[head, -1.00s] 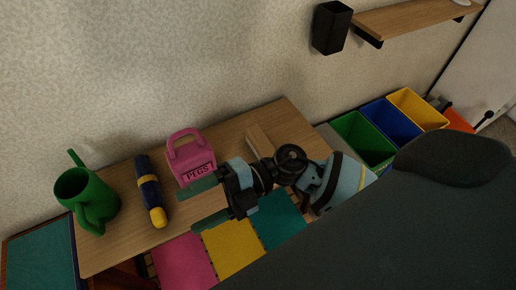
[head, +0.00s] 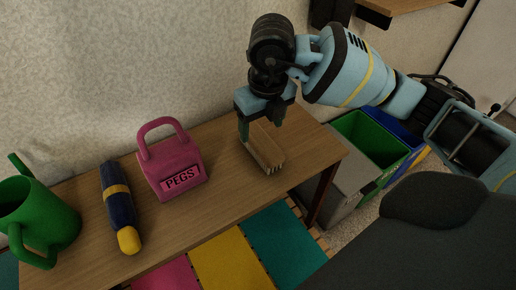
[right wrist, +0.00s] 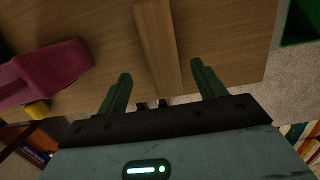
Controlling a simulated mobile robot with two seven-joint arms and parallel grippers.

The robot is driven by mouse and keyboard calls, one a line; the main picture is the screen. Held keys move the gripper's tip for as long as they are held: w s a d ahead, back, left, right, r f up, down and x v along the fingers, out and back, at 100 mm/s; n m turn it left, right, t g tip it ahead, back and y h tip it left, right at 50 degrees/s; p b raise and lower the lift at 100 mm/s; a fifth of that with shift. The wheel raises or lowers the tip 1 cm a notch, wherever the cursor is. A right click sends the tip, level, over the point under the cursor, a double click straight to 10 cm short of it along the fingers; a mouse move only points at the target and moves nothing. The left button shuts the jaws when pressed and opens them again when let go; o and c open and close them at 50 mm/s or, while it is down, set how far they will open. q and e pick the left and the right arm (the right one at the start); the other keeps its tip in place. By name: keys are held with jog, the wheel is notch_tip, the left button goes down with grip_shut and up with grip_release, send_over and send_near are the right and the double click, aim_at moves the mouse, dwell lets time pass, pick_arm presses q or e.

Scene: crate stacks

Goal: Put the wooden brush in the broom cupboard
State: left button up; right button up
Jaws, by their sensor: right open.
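The wooden brush (head: 266,150), a light wood block with pale bristles, lies on the wooden table towards its right end. My right gripper (head: 257,131) is above the brush, pointing down, its fingers open. In the right wrist view the brush (right wrist: 158,40) runs lengthwise between the open fingers (right wrist: 161,80), and I cannot tell whether either finger touches it. My left gripper is not in view. I cannot identify the broom cupboard in these frames.
Green (head: 358,135) and blue (head: 402,137) bins stand right of the table. Coloured mats lie in front.

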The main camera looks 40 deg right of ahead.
aim_at(260, 138)
jog(key=shift+d, duration=0.1)
jog(key=shift+w+f+b, duration=0.2)
jog(key=shift+f+b, duration=0.2)
jog(key=shift+f, duration=0.95)
jog(key=shift+w+d+f+b, duration=0.15)
jog(key=shift+f+b, duration=0.2)
jog(key=shift+f, duration=0.5)
jog(key=shift+w+a+f+b, duration=0.15)
jog(key=shift+f+b, duration=0.2)
jog(key=shift+f, duration=0.5)
jog(key=shift+w+d+f+b, duration=0.15)
jog(key=shift+f+b, duration=0.2)
jog(key=shift+f, duration=0.5)
jog(key=shift+r, duration=0.1)
jog(key=shift+c, duration=0.4)
jog(key=c, duration=1)
jog(key=shift+r, duration=0.1)
jog(key=shift+c, duration=0.2)
